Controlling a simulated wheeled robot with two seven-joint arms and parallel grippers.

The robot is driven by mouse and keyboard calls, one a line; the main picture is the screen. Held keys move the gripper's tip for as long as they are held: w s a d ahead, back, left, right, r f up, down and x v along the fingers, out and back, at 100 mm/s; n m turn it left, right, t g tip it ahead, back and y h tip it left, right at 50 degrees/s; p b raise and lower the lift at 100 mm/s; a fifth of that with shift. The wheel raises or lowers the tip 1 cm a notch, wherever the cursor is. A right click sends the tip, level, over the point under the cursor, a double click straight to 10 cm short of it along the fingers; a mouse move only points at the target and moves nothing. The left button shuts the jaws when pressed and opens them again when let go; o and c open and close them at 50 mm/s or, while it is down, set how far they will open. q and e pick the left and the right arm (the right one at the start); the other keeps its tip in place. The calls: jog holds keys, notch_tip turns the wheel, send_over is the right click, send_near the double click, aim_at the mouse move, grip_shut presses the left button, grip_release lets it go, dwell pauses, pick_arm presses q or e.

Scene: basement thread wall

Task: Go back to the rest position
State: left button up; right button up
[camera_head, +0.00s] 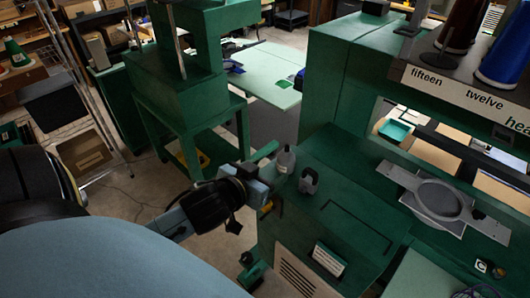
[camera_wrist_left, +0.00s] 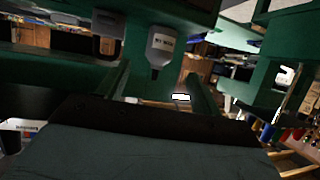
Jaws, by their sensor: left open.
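My left gripper (camera_head: 272,174) reaches in from the left in the head view, at the near left edge of a green machine's top. Its green fingers stand apart in the left wrist view (camera_wrist_left: 158,78), with nothing seen gripped between them. A grey bottle (camera_head: 284,162) stands on the machine top just beyond the gripper. A labelled grey bottle also shows in the left wrist view (camera_wrist_left: 161,50), beyond the fingers; whether it touches them is unclear. My right gripper is in neither view.
A dark grey holder (camera_head: 309,181) stands beside the bottle on the green machine (camera_head: 345,215). A grey round frame (camera_head: 437,198) lies to the right. Thread cones (camera_head: 505,55) stand on a shelf above. A wire rack (camera_head: 85,95) is at left. Some bare floor (camera_head: 130,200) shows between.

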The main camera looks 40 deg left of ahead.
pick_arm(q)
jog(key=shift+f, duration=0.1)
dwell(0.3)
jog(key=s+d+f+m+g, duration=0.1)
jog(key=s+d+f+g, duration=0.2)
jog(key=s, duration=0.3)
jog(key=s+d+f+m+g+h, duration=0.1)
jog(key=s+d+f+g, duration=0.15)
jog(key=s+g, duration=0.2)
jog(key=s+d+f+m+g, duration=0.1)
jog(key=s+d+f+g, duration=0.1)
jog(key=s+f+g, duration=0.3)
notch_tip(320, 180, down, 28)
jog(key=s+t+b, duration=0.1)
jog(key=s+b, duration=0.1)
jog(key=b, duration=0.4)
jog(key=s+a+f+b, duration=0.1)
jog(key=s+f+b, duration=0.1)
jog(key=s+f, duration=0.6)
jog(key=s+a+f+g+b, duration=0.1)
jog(key=s+f+b, duration=0.2)
jog(key=s+f, duration=0.5)
notch_tip(320, 180, down, 6)
jog(key=shift+a+r, duration=0.1)
jog(key=shift+a, duration=0.25)
jog(key=shift+s, duration=0.1)
